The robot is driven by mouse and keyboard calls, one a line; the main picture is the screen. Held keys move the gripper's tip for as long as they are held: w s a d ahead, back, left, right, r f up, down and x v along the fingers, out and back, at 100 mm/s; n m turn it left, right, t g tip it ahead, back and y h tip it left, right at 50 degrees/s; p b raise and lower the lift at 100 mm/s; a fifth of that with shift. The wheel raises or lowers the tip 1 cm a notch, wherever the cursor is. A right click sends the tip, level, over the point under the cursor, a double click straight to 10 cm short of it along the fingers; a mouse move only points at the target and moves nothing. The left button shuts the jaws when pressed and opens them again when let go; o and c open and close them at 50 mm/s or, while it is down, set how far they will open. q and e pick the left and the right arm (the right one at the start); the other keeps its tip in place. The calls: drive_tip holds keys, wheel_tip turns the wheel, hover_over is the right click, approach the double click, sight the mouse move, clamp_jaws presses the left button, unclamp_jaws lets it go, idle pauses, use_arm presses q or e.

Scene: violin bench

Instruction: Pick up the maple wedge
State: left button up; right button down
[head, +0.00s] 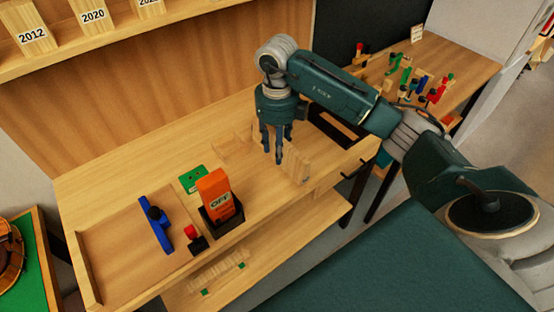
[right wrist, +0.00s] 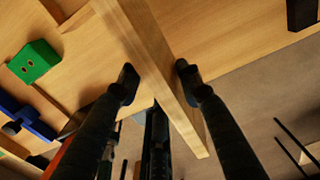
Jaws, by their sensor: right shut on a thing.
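The maple wedge is a pale, long piece of wood. In the head view the wedge (head: 299,167) stands at the right part of the bench, just by my fingertips. My right gripper (head: 274,157) points down there. In the right wrist view the wedge (right wrist: 160,65) runs between the two fingertips of my right gripper (right wrist: 158,76), which is shut on it. Whether its lower edge touches the bench I cannot tell. My left gripper is not in view.
On the bench (head: 130,180) are a green block (head: 193,179), an orange meter (head: 215,187) in a black holder, a blue tool (head: 156,228) and a red-topped item (head: 191,234). A shelf (head: 120,42) above bears wood pieces labelled with years. Colourful clamps (head: 433,92) stand at the back right.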

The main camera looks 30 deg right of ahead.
wheel_tip(320, 180, up, 14)
idle(0.3)
